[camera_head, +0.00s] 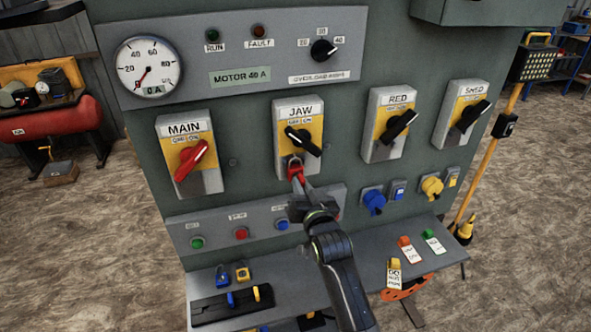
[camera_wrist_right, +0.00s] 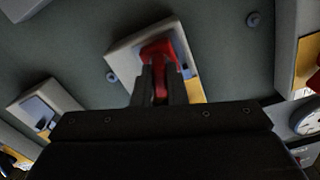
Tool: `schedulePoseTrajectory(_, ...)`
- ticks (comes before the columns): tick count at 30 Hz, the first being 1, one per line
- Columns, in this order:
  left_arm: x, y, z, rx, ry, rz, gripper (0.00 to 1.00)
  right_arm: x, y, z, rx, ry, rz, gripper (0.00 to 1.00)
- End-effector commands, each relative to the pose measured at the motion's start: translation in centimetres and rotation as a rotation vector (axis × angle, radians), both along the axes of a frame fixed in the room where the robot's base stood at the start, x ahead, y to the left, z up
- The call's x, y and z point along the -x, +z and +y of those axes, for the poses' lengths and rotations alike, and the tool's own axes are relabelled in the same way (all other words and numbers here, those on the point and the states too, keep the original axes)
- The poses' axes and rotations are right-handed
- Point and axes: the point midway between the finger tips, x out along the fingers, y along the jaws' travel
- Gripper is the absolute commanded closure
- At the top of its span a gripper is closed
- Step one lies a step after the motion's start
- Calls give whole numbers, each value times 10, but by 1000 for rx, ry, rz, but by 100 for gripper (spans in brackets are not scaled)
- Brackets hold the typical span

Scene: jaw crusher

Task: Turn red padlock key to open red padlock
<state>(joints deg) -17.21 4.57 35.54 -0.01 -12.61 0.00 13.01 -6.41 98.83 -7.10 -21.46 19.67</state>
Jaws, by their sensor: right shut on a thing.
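The red padlock (camera_head: 296,171) hangs by its shackle at the lower part of the JAW switch (camera_head: 299,134), whose black handle points down to the right. My right gripper (camera_head: 299,184) reaches up from below and its tips are at the padlock. In the right wrist view, the red padlock body (camera_wrist_right: 160,50) is just beyond the fingers (camera_wrist_right: 160,84). The fingers are shut on a small red part between them, which looks like the padlock key; they mostly hide it. My left gripper is not in view.
Push buttons (camera_head: 240,234) and blue and yellow plugs (camera_head: 374,201) sit below. The shelf (camera_head: 365,268) carries tagged padlocks (camera_head: 407,246) and a black tray (camera_head: 222,305).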

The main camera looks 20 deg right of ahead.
Motion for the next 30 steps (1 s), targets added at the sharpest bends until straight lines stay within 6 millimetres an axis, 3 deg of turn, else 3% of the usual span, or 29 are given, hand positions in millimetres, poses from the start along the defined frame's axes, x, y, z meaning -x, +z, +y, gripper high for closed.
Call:
schedulePoseTrajectory(5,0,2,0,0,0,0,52,-1,5,0,-30,1,-9,100)
schedulePoseTrajectory(15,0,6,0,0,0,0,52,-2,5,0,-316,3,1,100)
schedulePoseTrajectory(30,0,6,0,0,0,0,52,-2,5,0,-333,3,2,100)
